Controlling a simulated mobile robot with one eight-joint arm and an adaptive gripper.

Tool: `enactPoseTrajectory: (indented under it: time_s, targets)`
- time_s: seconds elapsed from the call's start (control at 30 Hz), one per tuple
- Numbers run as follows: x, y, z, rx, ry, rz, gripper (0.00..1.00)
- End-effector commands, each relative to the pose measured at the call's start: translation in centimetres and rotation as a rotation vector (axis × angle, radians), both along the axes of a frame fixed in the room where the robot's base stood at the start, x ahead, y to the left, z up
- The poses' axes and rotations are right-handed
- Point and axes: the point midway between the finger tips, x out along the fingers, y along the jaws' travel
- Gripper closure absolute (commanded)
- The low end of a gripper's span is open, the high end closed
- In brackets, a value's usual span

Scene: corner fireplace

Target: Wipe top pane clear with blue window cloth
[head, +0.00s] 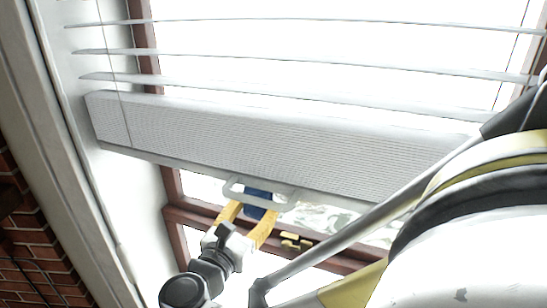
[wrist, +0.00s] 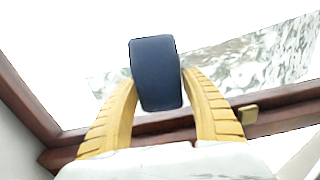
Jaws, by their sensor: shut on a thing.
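My gripper (head: 256,207) has yellow fingers and is shut on the blue window cloth (head: 258,196), a dark blue rounded pad. The wrist view shows the cloth (wrist: 155,70) upright between the two fingertips of my gripper (wrist: 159,78). Behind it is a bright window pane with a grey-white mottled smear (wrist: 255,62), mostly to the right of the cloth, with a paler part to its left. In the head view the smear (head: 328,217) shows below the blind, right of the cloth. I cannot tell whether the cloth touches the pane.
A white slatted blind with a thick stacked lower part (head: 270,140) hangs just above my gripper; a pale handle-like bar (head: 262,204) crosses the cloth there. A red-brown window frame (wrist: 275,115) with a brass catch (wrist: 248,111) runs below. Brick wall (head: 40,235) stands at left.

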Motion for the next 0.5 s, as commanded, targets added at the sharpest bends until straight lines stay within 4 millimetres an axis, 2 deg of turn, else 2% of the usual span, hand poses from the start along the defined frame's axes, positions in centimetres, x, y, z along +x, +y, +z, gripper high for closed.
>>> enactPoseTrajectory:
  time_s: [0.5]
  targets:
    - [0.99, -0.39, -0.01, 0.0, 0.0, -0.001, 0.69]
